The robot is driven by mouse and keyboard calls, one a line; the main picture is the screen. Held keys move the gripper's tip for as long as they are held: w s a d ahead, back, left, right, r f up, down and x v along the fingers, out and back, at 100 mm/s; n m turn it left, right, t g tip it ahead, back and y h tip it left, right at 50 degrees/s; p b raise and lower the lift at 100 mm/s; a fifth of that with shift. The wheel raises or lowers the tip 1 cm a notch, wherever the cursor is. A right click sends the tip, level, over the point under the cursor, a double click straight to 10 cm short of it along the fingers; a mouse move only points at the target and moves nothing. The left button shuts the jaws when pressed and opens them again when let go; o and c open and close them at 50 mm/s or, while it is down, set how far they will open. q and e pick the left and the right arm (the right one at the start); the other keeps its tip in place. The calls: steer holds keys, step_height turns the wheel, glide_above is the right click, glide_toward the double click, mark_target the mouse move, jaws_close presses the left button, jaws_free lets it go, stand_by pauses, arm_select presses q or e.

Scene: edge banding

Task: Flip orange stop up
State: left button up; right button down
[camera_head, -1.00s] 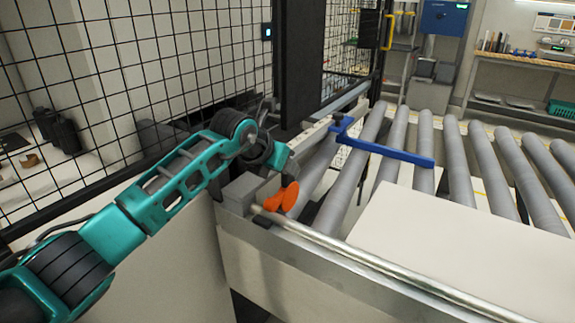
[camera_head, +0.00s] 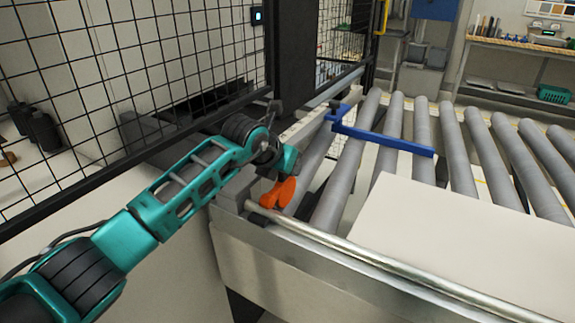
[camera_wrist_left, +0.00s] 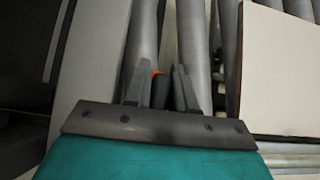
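The orange stop (camera_head: 281,192) is at the left end of the roller conveyor, beside a grey block at the corner of the metal rail. Its two rounded lobes show in the head view. My left gripper (camera_head: 284,171) is right behind and above it, pointing down; its fingertips are mostly hidden in that view. In the left wrist view, the fingers of the left gripper (camera_wrist_left: 160,86) stand apart, and a sliver of the orange stop (camera_wrist_left: 155,72) shows between them near the left finger. Whether they touch it I cannot tell. My right gripper is not in view.
A blue bar (camera_head: 382,138) crosses above the grey rollers (camera_head: 418,135). A large pale panel (camera_head: 465,245) lies on the rollers at the right. A metal rail (camera_head: 370,267) runs along the front edge. A black mesh fence (camera_head: 120,80) stands behind my left arm.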

mark_target(278, 186)
arm_select(q)
jaws_close()
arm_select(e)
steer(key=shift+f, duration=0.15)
